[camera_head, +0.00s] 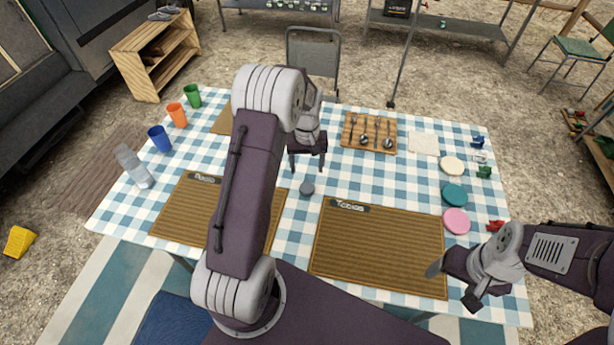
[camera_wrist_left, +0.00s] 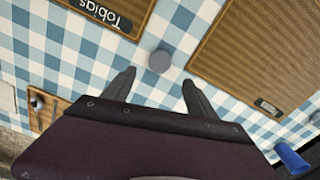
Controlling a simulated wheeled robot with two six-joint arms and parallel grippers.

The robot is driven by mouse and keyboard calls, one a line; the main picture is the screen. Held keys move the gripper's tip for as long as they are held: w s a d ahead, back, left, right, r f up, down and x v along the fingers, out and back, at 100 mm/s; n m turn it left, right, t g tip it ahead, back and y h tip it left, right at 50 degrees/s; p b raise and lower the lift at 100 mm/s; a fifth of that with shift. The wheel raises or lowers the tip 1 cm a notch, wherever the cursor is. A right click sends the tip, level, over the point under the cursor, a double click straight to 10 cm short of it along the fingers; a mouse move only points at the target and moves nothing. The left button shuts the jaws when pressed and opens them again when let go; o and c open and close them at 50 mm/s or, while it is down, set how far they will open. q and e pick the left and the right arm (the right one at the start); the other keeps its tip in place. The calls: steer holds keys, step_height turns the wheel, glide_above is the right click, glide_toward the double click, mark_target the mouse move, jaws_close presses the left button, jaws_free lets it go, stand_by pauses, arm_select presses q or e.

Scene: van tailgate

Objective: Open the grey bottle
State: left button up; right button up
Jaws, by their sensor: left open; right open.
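A small grey bottle (camera_head: 307,188) stands near the middle of the checked table, between the two front placemats. In the left wrist view its round grey top (camera_wrist_left: 159,61) shows from above. My left gripper (camera_head: 307,166) is open above the table, on the far side of the bottle. In the left wrist view the gripper (camera_wrist_left: 158,80) has its fingertips on either side of the bottle's line, with the bottle just beyond them and apart. My right gripper (camera_head: 451,287) is open and empty by the table's right front edge.
Placemats marked Tobias (camera_head: 378,250) and another (camera_head: 187,216) flank the bottle. Blue (camera_head: 160,139), orange (camera_head: 177,115) and green (camera_head: 192,96) cups and a translucent container (camera_head: 133,166) stand left. A cutlery board (camera_head: 350,140) lies behind; discs (camera_head: 456,221) lie right.

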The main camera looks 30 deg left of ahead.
arm_select(q)
steer(key=s+d+r+m, duration=0.2)
steer(key=s+d, duration=0.2)
steer(key=s, duration=0.5)
steer(key=s+d+r+m+t, duration=0.1)
steer(key=s+d+r+m, duration=0.2)
steer(key=s, duration=0.6)
steer(key=shift+d+r+m, duration=0.3)
steer(key=shift+d, duration=0.7)
steer(key=shift+s, duration=0.15)
